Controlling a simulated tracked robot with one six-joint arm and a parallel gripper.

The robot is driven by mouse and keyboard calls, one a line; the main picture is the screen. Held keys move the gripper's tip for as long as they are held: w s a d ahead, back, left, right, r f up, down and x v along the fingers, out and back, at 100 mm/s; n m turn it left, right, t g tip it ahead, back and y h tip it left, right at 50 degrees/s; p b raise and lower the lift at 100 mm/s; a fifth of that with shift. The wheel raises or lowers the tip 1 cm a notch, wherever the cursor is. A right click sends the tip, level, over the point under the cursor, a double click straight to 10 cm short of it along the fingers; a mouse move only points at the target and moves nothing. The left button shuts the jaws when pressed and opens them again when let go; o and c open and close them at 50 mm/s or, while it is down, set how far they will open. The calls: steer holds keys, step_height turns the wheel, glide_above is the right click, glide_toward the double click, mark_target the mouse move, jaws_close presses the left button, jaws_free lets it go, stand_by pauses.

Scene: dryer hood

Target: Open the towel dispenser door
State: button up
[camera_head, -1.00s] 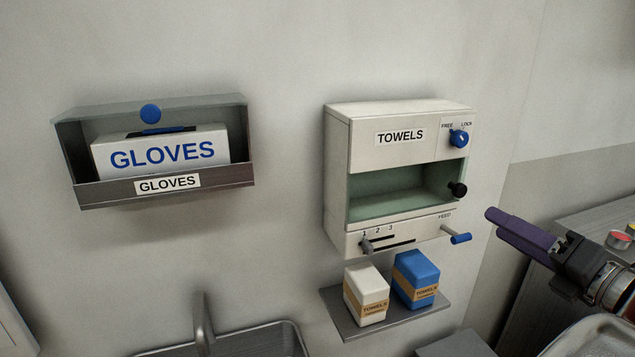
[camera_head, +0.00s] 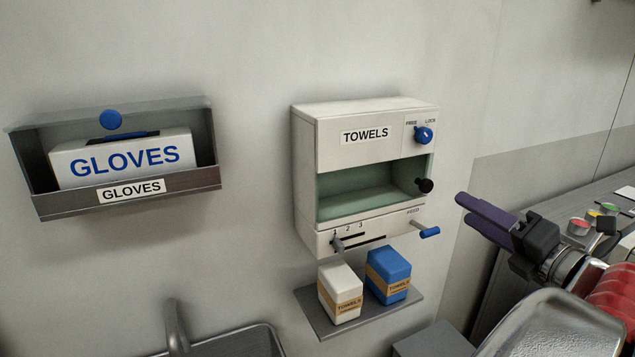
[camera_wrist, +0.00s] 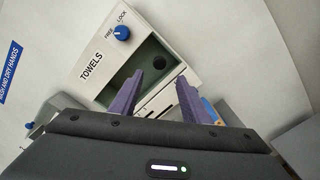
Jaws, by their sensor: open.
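The white towel dispenser (camera_head: 310,160) hangs on the wall, its front labelled TOWELS. A blue knob (camera_head: 424,135) sits at its upper right under the words FREE and LOCK; I cannot tell which it points to. A green-tinted recess or window (camera_head: 365,190) lies below, with a black knob (camera_head: 425,185) at its right edge. I cannot tell whether a clear door covers it. My gripper (camera_head: 462,199), with purple fingers, is open and empty, to the right of the black knob in the picture.
A shelf (camera_head: 320,325) holds a white (camera_head: 340,290) and a blue towel pack (camera_head: 388,272). A glove holder (camera_head: 60,205) hangs left; a metal counter (camera_head: 500,290) stands right.

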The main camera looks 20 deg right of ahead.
mark_target(429, 188)
steer(key=shift+w+a, duration=0.15)
steer(key=shift+w, duration=5.35)
steer(key=shift+c, duration=0.6)
jaws_close()
